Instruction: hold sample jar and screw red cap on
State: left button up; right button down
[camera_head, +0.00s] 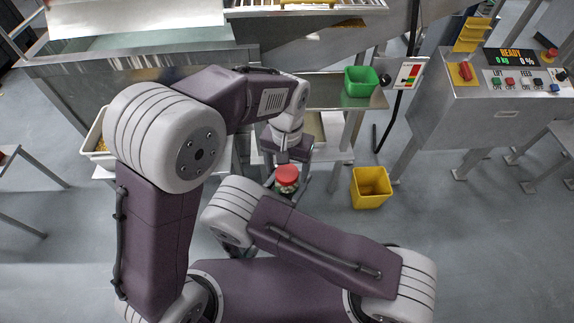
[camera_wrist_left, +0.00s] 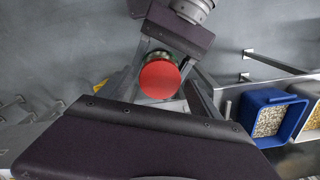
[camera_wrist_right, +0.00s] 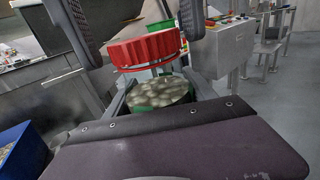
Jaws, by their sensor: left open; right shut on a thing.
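The sample jar (camera_wrist_right: 160,93) is clear, with pale chips inside, and stands upright between the fingers of my right gripper (camera_wrist_right: 158,100), which is shut on it. My left gripper (camera_head: 287,157) is open above the cap. In the left wrist view the cap (camera_wrist_left: 160,79) lies between its fingers, with gaps on both sides. The jar is mostly hidden under the cap there.
A green bin (camera_head: 361,82) stands on a metal table behind the jar. A yellow bin (camera_head: 371,187) is on the floor to the right. A control panel (camera_head: 510,75) is at the far right. The left wrist view shows a blue bin (camera_wrist_left: 268,116) of pale pieces.

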pick_arm(q)
jog(key=c, duration=1.5)
jog(key=o, duration=1.6)
notch_tip(320, 180, up, 12)
jog(key=s+a+f+n, duration=0.2)
jog(key=s+a+f, duration=0.2)
jog(key=a+f, duration=0.4)
jog(key=s+a+f+n+t, duration=0.1)
jog(key=s+a+f, duration=0.3)
jog(key=a+f, duration=0.4)
jog(key=a+n, duration=0.1)
jog(key=a, duration=0.3)
jog(key=shift+s+f+n, duration=0.15)
jog(key=shift+f+n, duration=0.15)
jog(key=shift+f, duration=0.1)
